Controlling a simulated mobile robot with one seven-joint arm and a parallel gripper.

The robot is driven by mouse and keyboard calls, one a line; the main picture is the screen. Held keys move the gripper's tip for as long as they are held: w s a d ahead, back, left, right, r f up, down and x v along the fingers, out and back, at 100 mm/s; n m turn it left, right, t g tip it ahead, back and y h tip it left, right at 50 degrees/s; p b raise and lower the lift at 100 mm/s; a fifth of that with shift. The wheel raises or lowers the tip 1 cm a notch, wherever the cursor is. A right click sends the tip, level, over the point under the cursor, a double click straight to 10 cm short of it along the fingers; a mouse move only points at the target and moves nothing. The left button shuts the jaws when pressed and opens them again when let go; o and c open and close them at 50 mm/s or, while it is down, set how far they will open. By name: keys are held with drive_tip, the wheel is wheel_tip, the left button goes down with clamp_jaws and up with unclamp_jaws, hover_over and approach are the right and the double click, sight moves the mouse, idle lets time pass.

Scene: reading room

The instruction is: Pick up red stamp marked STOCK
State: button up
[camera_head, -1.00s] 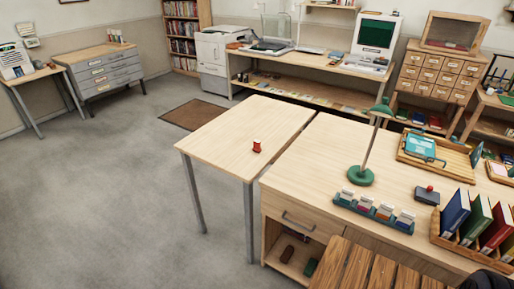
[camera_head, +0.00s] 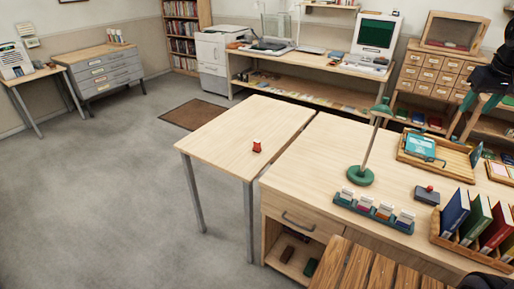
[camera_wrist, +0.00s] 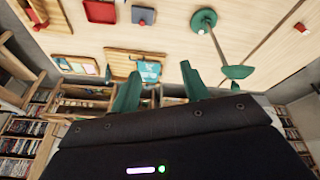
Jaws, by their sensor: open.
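A small red stamp (camera_head: 257,147) stands on the bare left part of the pale wooden table (camera_head: 225,135). Any marking on it is too small to read. A small red object at the upper right of the wrist view, apparently the same stamp (camera_wrist: 300,27), lies far from my fingers. My gripper (camera_head: 478,103) is at the right edge of the head view, well right of the stamp and raised. Its two green fingers (camera_wrist: 161,88) are spread apart with nothing between them in the wrist view.
A green desk lamp (camera_head: 360,177) stands between my gripper and the stamp. Table room around the stamp is clear.

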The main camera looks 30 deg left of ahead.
drive_tip(key=w+a+f+n, duration=0.1)
drive_tip(key=w+a+n, duration=0.1)
drive_tip(key=w+a, duration=0.45)
drive_tip(key=w+a+n, duration=0.2)
drive_tip(key=w+a, duration=0.2)
drive_tip(key=a, duration=0.6)
drive_tip(key=w+a+f+n+g, duration=0.1)
drive_tip(key=w+a+f, duration=0.2)
drive_tip(key=a, duration=0.7)
drive_tip(key=w+a+f+n+g, duration=0.15)
drive_tip(key=a+f, duration=0.25)
drive_tip(key=a, duration=0.6)
drive_tip(key=n+g+y, duration=0.1)
drive_tip(key=n, duration=0.5)
approach(257, 141)
drive_tip(key=f, duration=0.3)
drive_tip(key=a+f, duration=0.1)
drive_tip(key=f, duration=0.6)
drive_tip(key=shift+w+a+f, duration=0.1)
drive_tip(key=shift+w+a, duration=0.2)
drive_tip(key=shift+a, duration=0.1)
drive_tip(key=shift+c, duration=0.3)
clamp_jaws()
